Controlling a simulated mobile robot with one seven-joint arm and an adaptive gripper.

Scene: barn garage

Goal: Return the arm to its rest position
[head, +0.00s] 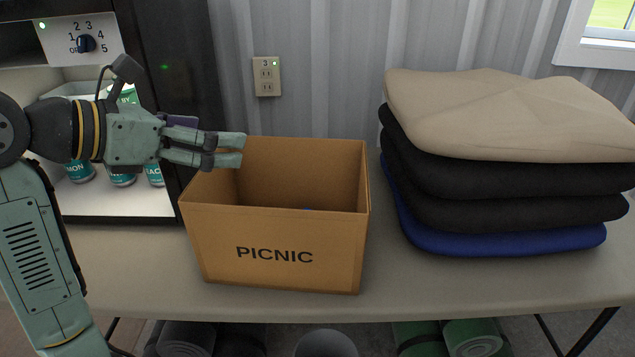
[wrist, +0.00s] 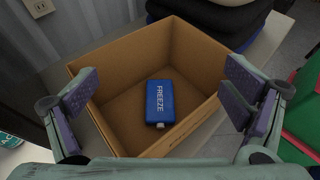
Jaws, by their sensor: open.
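My gripper (head: 226,150) is open and empty at the upper left edge of the cardboard box marked PICNIC (head: 275,228) in the head view. In the wrist view the fingers of my gripper (wrist: 165,105) stand wide apart, with the open box (wrist: 195,35) below and between them. A blue pack labelled FREEZE (wrist: 160,102) lies flat on the box floor, apart from the fingers. In the head view the box's front wall hides nearly all of the pack. My arm comes in from the left.
A small fridge (head: 115,207) with several cans inside stands open behind my arm at the left. A stack of folded cloths (head: 510,120) lies right of the box on the table (head: 450,285). An outlet (head: 266,76) is on the wall. Rolled mats (head: 470,338) lie under the table.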

